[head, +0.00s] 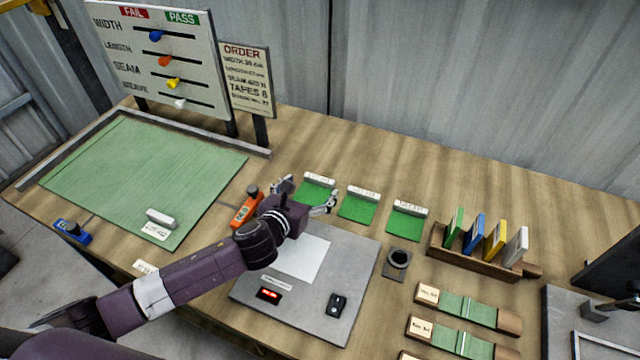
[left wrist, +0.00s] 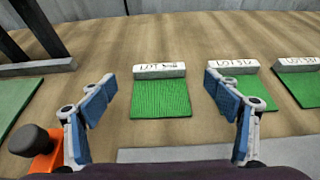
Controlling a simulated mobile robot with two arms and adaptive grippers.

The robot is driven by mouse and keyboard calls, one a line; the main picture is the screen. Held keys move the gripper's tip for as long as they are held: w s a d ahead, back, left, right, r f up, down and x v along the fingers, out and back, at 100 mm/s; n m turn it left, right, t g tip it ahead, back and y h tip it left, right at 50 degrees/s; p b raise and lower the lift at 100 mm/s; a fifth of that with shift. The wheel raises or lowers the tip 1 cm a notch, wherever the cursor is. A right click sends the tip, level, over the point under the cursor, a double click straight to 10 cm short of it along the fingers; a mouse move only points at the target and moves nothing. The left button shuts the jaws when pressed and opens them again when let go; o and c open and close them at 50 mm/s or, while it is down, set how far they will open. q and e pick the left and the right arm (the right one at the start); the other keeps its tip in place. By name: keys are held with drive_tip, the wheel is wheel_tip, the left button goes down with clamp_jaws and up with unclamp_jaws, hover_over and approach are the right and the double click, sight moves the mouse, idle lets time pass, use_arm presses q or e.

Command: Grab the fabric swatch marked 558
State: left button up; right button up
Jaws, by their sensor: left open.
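Three green fabric swatches with white label bars lie in a row on the bench. The left swatch (head: 316,190) also shows in the left wrist view (left wrist: 160,98); its bar reads "LOT" and a number too blurred to read. The middle swatch (head: 358,207) has a bar that looks like "LOT 512" in the left wrist view (left wrist: 262,92). The right swatch (head: 406,224) has an unclear number. My left gripper (head: 306,194) is open and empty, its fingers either side of the left swatch in the left wrist view (left wrist: 160,84). My right gripper is not in view.
An orange tool (head: 245,208) with a dark knob stands close left of my left gripper. A grey scale plate (head: 350,290) lies in front. A black round cup (head: 398,259) and a wooden rack (head: 480,260) of coloured cards stand right. A green mat (head: 130,175) lies left.

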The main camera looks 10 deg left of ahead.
sight(318, 180)
use_arm(q)
drive_tip(key=shift+w+d+f, duration=0.1)
drive_tip(key=shift+w+d, duration=0.1)
drive_tip(key=shift+w, duration=0.3)
drive_tip(key=shift+w+f, duration=0.15)
drive_tip(key=shift+w, duration=0.1)
drive_tip(key=x, duration=0.3)
drive_tip(key=shift+w+f+p, duration=0.25)
drive_tip(key=shift+w+p, duration=0.1)
drive_tip(key=shift+w+f, duration=0.25)
drive_tip(key=shift+w, duration=0.25)
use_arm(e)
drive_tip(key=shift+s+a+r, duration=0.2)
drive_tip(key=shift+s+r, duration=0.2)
use_arm(q)
drive_tip(key=c, duration=0.9)
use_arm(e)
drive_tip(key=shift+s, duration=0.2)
